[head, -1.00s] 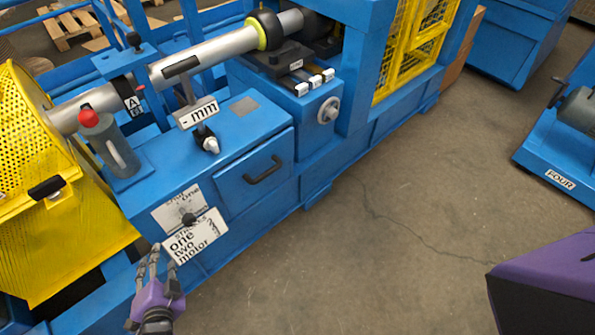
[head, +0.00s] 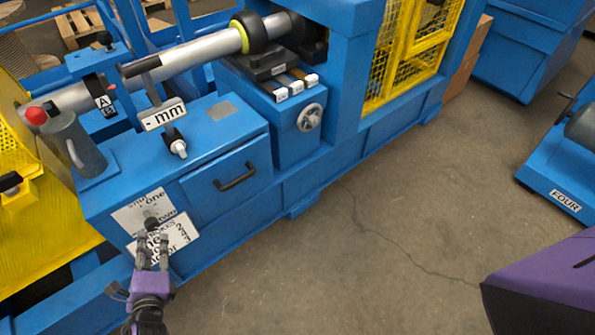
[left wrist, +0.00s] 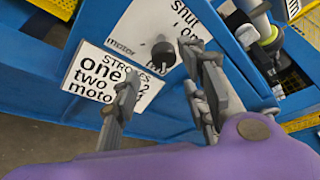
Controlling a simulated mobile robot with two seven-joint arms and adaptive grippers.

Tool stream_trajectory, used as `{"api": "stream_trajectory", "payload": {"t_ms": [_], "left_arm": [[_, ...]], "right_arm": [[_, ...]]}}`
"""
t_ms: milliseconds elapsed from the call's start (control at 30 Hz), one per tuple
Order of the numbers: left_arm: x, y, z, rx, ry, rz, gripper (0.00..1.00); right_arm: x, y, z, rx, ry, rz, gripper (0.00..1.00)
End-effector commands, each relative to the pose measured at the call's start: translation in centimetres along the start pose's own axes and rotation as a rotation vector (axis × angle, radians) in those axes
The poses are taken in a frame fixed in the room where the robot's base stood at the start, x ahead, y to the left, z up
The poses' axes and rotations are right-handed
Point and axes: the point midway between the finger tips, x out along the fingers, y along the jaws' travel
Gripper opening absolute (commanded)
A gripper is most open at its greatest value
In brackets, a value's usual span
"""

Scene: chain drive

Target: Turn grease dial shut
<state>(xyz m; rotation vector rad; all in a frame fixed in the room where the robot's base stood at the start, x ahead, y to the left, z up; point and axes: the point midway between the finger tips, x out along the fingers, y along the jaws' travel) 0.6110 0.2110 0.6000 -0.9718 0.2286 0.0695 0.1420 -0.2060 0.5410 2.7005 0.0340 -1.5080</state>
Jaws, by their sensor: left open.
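The grease dial is a small black knob (head: 151,223) on a white plate marked "shut", "one" and other words, on the front of the blue machine. It also shows in the left wrist view (left wrist: 163,54), with a second white label plate (left wrist: 90,85) reading "STROKES one two motor" beside it. My left gripper (head: 152,250) is open and empty, just below the dial in the head view. In the left wrist view its fingers (left wrist: 160,78) are spread, with the dial beyond and between the tips, seemingly untouched. The dial's pointer setting is not readable. My right gripper is out of view.
A drawer handle (head: 236,177) sticks out to the right of the dial. Yellow mesh guards flank the machine. The floor (head: 330,250) at front is clear.

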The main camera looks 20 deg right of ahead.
Motion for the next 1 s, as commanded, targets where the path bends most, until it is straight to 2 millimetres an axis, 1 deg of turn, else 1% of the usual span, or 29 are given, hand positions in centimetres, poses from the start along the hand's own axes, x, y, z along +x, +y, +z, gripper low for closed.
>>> {"api": "stream_trajectory", "payload": {"t_ms": [33,133,300,400,567,800,867,1000], "left_arm": [[0.7,-0.1,0.0,0.0,0.0,-0.002,0.41],[2.3,-0.1,0.0,-0.001,-0.001,-0.002,0.41],[5.0,-0.1,-0.1,-0.004,0.0,-0.002,0.41],[6.2,0.0,0.0,-0.004,0.0,-0.001,0.41],[7.1,-0.1,0.0,-0.004,0.0,-0.001,0.41],[7.2,-0.1,0.0,-0.005,-0.001,-0.001,0.41],[7.2,-0.1,0.0,-0.005,0.0,-0.001,0.34],[7.2,-0.1,0.0,-0.005,0.0,0.0,0.16]], "right_arm": [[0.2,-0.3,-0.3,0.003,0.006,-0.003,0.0],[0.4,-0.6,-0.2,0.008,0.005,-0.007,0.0],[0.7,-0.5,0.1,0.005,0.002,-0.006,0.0],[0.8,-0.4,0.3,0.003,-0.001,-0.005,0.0],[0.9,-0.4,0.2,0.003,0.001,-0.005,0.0],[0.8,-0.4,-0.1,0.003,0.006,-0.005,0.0],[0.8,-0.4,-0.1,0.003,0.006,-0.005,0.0],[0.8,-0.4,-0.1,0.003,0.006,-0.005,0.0]]}}
